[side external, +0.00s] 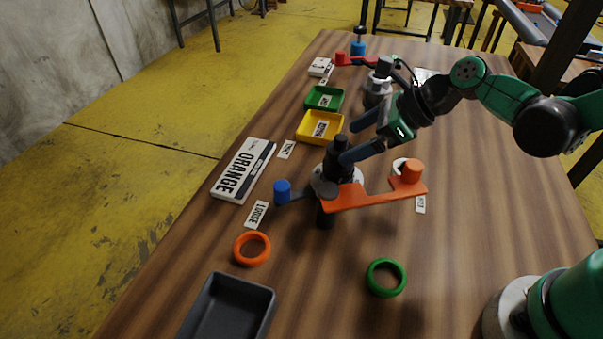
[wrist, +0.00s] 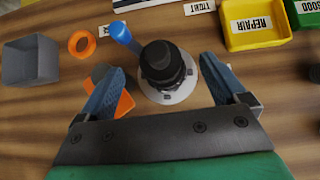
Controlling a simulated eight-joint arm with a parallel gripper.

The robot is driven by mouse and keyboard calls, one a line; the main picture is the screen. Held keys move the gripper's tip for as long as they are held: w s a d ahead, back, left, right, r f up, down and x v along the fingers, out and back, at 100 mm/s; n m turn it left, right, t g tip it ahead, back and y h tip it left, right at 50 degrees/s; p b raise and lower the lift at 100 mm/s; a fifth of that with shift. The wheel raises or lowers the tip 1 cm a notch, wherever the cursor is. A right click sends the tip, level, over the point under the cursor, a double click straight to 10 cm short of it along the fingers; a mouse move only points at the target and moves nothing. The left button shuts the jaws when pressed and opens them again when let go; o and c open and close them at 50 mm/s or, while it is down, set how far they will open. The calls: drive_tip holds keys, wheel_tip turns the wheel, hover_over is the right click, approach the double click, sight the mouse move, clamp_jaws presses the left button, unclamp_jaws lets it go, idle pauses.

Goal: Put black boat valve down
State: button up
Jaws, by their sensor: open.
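The black boat valve (side external: 338,150) stands roughly upright near the middle of the table. It has a ribbed black top and a pale round flange, seen from above in the wrist view (wrist: 160,62). My gripper (side external: 350,142) is open, with one blue finger on each side of the valve. In the wrist view, gaps show between both fingers (wrist: 162,65) and the black top. I cannot tell whether the valve's underside touches the table.
An orange ring (side external: 251,248), a green ring (side external: 386,277) and a dark grey bin (side external: 228,312) are at the front. Yellow (side external: 303,135) and green (side external: 310,104) trays and an ORANGE-labelled box (side external: 243,170) line the left. Another similar valve assembly (side external: 378,90) stands behind.

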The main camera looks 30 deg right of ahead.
sight(339, 148)
drive_tip(key=shift+x, duration=2.75)
clamp_jaws()
drive_tip(key=shift+r, duration=0.15)
wheel_tip(339, 148, up, 19)
drive_tip(key=w+d+f+m+t+h, duration=0.25)
drive_tip(key=w+d+m, duration=0.35)
drive_tip(key=d, duration=0.6)
drive_tip(key=shift+n+g+h, duration=0.25)
drive_tip(key=shift+n, duration=0.45)
drive_tip(key=f, duration=1.5)
drive_tip(key=shift+w+f, duration=0.2)
drive_tip(key=shift+w, duration=0.1)
drive_tip(key=shift+f, duration=2.05)
